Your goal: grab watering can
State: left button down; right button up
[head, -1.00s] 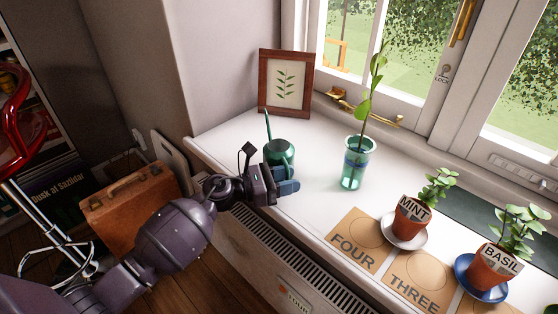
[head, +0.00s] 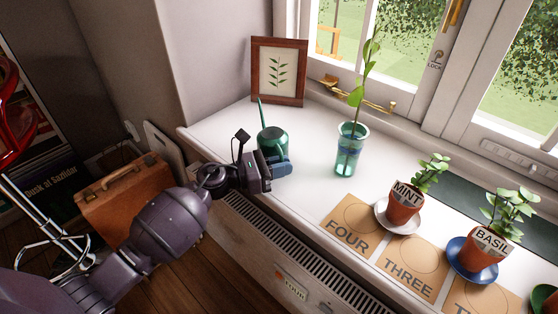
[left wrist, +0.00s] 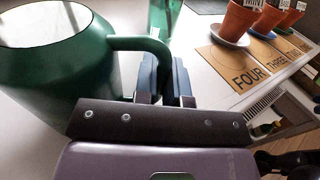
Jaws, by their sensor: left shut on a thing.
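The green watering can (head: 272,140) stands on the white windowsill in the head view, below the framed leaf picture, its thin spout pointing up and left. In the left wrist view the can (left wrist: 55,70) fills the left side, with its curved handle (left wrist: 142,44) reaching toward my fingers. My left gripper (head: 279,167) is at the near side of the can, its blue fingers (left wrist: 166,80) shut on the handle. The fingers partly hide the lower end of the handle. My right gripper is not in view.
A glass with a tall cutting (head: 350,150) stands right of the can. Potted mint (head: 403,205) and basil (head: 484,248) stand on saucers farther right, near cardboard number mats (head: 350,226). A framed leaf picture (head: 278,72) leans behind. A brown suitcase (head: 124,196) is below at left.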

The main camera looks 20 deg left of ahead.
pick_arm(q)
notch_tip(320, 180, up, 20)
jog(key=p, duration=0.6)
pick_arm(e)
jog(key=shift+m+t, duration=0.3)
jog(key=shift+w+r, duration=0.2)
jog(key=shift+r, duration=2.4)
